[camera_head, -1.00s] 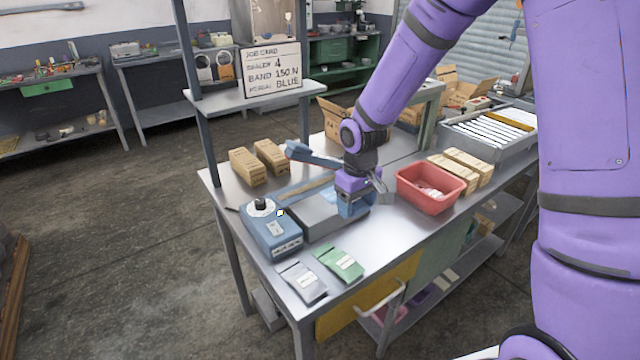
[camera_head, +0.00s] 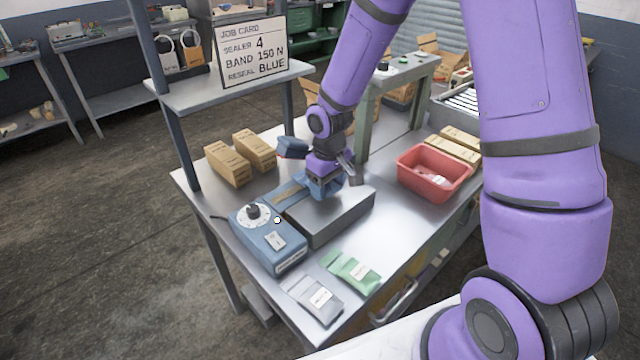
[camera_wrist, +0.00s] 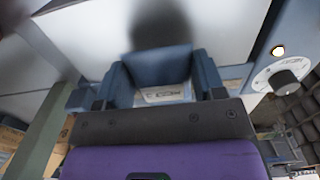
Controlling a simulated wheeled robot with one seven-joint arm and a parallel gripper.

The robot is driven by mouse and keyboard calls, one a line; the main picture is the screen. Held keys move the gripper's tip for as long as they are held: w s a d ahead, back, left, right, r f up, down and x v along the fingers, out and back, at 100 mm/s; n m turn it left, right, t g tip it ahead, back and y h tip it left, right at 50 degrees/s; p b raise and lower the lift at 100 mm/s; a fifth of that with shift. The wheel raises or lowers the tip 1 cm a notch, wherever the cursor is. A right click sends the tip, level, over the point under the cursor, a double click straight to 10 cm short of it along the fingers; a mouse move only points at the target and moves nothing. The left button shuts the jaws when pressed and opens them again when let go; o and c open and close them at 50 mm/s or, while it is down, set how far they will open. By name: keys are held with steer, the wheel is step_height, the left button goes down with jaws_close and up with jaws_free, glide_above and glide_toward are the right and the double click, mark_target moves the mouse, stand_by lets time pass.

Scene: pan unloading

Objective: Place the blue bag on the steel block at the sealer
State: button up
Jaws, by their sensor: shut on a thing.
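My gripper (camera_head: 325,188) is shut on the blue bag (camera_head: 330,183), over the back edge of the steel block (camera_head: 338,212). In the wrist view the bag (camera_wrist: 160,70) hangs between the fingers, with part of a white label showing. I cannot tell whether the bag touches the block. The blue sealer (camera_head: 268,240), with a white dial and black knob, stands at the block's left end. The gripper hides much of the bag.
A grey bag (camera_head: 315,298) and a green bag (camera_head: 352,270) lie in front of the block. A red bin (camera_head: 435,172) stands to the right. Brown cartons (camera_head: 228,165) stand behind the sealer. A job card (camera_head: 252,52) on the shelf reads sealer 4, band 150 N, reseal blue.

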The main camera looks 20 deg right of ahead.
steer(key=shift+f, duration=0.45)
steer(key=shift+f, duration=0.15)
steer(key=shift+f, duration=0.3)
steer(key=o, duration=1.1)
steer(key=shift+c, duration=0.2)
step_height(320, 180, up, 13)
steer(key=s+d+r+m+t, duration=0.2)
steer(key=s+d+r+t, duration=0.15)
steer(key=s+r, duration=0.85)
steer(key=s+d+r+m+t, duration=0.1)
steer(key=s+d+r+m, duration=0.1)
steer(key=s+r, duration=0.5)
steer(key=shift+s+d+r+m+t, duration=0.35)
steer(key=shift+s+d, duration=0.35)
steer(key=shift+s, duration=1.8)
